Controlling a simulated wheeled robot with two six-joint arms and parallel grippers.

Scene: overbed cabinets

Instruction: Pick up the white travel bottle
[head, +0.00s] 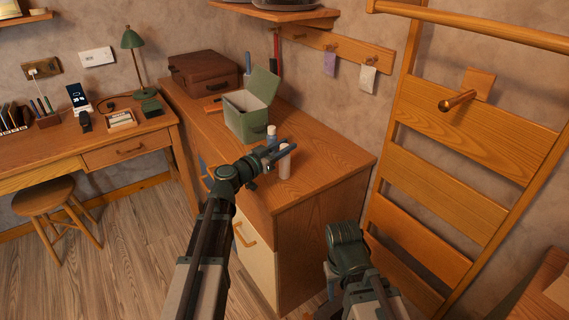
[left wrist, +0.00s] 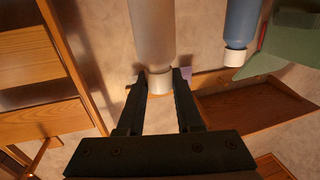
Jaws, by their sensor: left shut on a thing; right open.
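The white travel bottle (head: 285,168) stands on the wooden cabinet top near its front edge. My left gripper (head: 283,152) is shut on the upper part of this bottle. In the left wrist view the bottle (left wrist: 152,35) appears cap down, with its white cap (left wrist: 159,82) between the two fingers of my left gripper (left wrist: 160,85). I cannot tell whether its base touches the cabinet top. My right gripper (head: 331,280) is low in front of the cabinet, mostly hidden by its own wrist, open and away from the bottle.
A blue bottle with a white cap (head: 271,132) stands just behind the white bottle. A green open box (head: 240,123) and a brown case (head: 203,72) stand farther back. The cabinet top (head: 330,150) is clear to the right. A wooden ladder-like rack (head: 440,145) leans at the right wall.

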